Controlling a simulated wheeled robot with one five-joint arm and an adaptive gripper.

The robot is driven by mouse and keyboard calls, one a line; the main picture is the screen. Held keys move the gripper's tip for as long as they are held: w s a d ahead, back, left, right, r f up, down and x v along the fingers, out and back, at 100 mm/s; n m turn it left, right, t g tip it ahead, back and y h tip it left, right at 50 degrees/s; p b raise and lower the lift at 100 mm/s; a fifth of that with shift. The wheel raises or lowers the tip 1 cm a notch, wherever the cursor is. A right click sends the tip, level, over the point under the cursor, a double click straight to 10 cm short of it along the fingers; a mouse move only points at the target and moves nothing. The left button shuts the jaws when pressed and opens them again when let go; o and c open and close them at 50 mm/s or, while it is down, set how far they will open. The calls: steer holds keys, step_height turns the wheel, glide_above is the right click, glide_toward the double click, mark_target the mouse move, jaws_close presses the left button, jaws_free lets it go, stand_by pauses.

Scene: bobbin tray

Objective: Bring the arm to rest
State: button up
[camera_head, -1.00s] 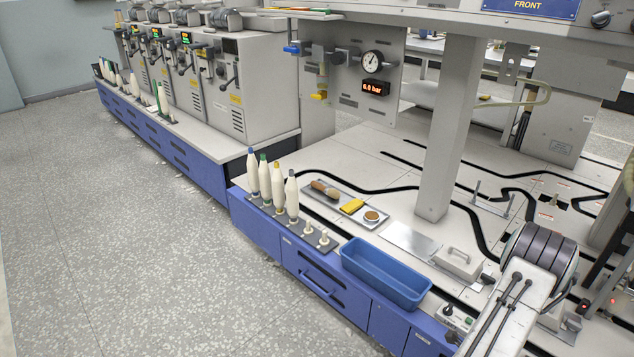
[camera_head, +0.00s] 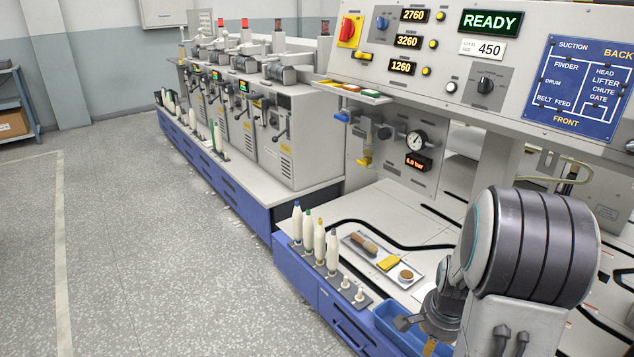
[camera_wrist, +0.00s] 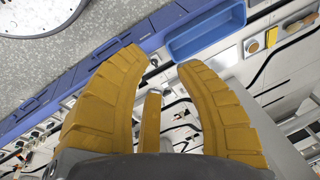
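My arm shows at the lower right of the head view, folded with its large grey joint high and its wrist low over the blue bin (camera_head: 392,336). Only a small yellow part of my gripper shows at the bottom edge there. In the wrist view my gripper (camera_wrist: 155,70) has its yellow fingers spread apart with nothing between them. It is clear of the bin (camera_wrist: 207,32), which lies beyond the fingertips. Several white bobbins (camera_head: 308,236) with coloured tips stand upright on a grey peg tray (camera_head: 364,304), left of the arm. Its front pegs carry no bobbins.
A metal plate (camera_head: 368,240) holding a brush, a yellow block and a round tin lies behind the bobbins. The machine's control panel (camera_head: 440,70) overhangs the deck. Spinning units (camera_head: 270,140) line the back. The grey floor (camera_head: 170,240) at left is open.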

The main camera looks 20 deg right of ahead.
steer(key=s+a+r+n+p, duration=0.1)
steer(key=a+r+n+p, duration=0.35)
steer(key=a+r, duration=0.4)
steer(key=s+a+r+n+p, duration=0.1)
steer(key=a+r+n+p, duration=0.35)
steer(key=r, duration=0.75)
steer(key=s+a+r+n+t+y+p, duration=0.1)
steer(key=s+a+r+n+p, duration=0.6)
steer(key=r, duration=0.4)
steer(key=shift+s+a+n+y+p, duration=0.3)
steer(key=shift+s+a+n+y, duration=0.15)
steer(key=shift+a, duration=0.15)
